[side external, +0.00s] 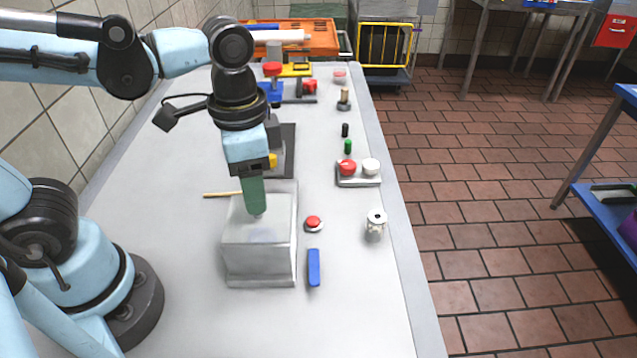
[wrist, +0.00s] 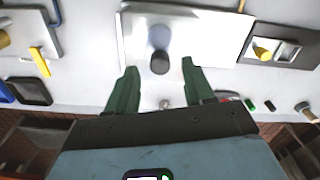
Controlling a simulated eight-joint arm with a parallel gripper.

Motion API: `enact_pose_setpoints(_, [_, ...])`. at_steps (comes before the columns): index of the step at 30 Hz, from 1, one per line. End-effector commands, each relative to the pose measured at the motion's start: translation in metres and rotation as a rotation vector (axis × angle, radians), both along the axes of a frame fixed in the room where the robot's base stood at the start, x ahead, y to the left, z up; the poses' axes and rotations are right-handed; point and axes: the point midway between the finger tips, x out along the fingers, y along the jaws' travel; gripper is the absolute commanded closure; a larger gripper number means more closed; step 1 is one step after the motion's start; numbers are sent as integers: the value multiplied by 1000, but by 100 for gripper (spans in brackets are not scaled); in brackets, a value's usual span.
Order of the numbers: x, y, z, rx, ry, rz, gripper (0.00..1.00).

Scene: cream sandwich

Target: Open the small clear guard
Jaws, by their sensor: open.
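The clear guard (side external: 262,262) is a see-through box on the near part of the bench in the side view, and it looks closed. My gripper (side external: 256,212) points down at its top, with green fingers overlapping the guard in that view. In the wrist view the gripper (wrist: 159,66) is open, its two green fingers apart. A dark round knob (wrist: 160,63) shows between the fingertips, in front of a pale, shiny panel (wrist: 218,28). Whether the fingers touch the knob or the guard cannot be told.
A red button (side external: 313,222), a blue bar (side external: 314,268) and a metal cylinder (side external: 375,226) stand right of the guard. A base with red and white knobs (side external: 358,182) is farther back. A thin wooden stick (side external: 222,195) lies left. Bare bench (side external: 180,270) is free at left.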

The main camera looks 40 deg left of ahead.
Motion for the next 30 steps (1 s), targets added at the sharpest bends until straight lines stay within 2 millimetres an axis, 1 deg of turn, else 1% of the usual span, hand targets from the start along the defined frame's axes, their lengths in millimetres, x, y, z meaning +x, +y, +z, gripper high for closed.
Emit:
enact_pose_setpoints(3, [1,0,-11,0,0,0,48])
enact_pose_setpoints(6, [0,0,-16,0,0,0,48])
enact_pose_setpoints(10, [0,0,-19,-1,-1,0,48])
enact_pose_setpoints(18, [0,0,-20,0,0,0,48])
enact_pose_setpoints(28, [0,0,-20,0,0,0,98])
enact_pose_setpoints(30, [0,0,-20,0,0,0,100])
